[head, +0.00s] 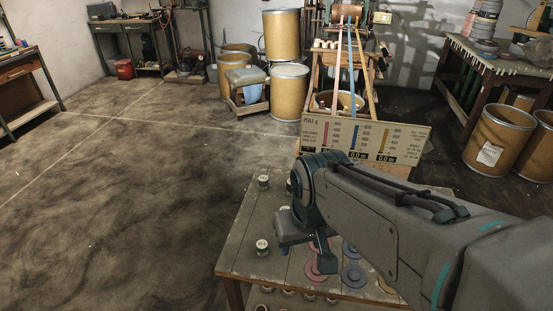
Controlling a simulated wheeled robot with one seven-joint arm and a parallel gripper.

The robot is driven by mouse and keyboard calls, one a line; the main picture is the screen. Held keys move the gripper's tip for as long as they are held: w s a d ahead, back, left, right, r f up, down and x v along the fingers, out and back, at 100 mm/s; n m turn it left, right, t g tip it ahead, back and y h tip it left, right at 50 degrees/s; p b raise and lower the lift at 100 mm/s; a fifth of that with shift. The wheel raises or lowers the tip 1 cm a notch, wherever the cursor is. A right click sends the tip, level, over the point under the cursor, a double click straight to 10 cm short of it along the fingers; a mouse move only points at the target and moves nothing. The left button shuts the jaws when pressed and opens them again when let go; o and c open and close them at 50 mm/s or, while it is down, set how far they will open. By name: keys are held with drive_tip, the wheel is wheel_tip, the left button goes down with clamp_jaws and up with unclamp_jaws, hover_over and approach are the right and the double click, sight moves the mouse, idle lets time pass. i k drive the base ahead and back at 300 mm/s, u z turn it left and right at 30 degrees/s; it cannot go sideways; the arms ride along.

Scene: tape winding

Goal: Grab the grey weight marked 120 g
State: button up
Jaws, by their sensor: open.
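Small grey cylindrical weights stand on a wooden table (236,262). One weight (262,247) is near the left edge, to the left of my gripper. Another weight (263,182) is farther back, and a third one (289,186) is partly hidden by my arm. Their markings are too small to read, so I cannot tell which says 120 g. My gripper (318,251) is open above the middle of the table, pointing down, and no object shows in it. My arm hides much of the table's right side.
Pink and blue discs (353,274) lie under and beside my gripper. More small cylinders (288,292) sit below the table's front edge. A sign board (350,138) and a wooden frame stand behind the table. The floor to the left is clear.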

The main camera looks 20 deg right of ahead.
sight(264, 183)
drive_tip(key=u, duration=0.35)
drive_tip(key=k, duration=0.4)
drive_tip(key=u, duration=1.1)
drive_tip(key=i, duration=0.7)
drive_tip(key=z, duration=0.9)
drive_tip(key=i, duration=0.3)
drive_tip(key=z, duration=0.2)
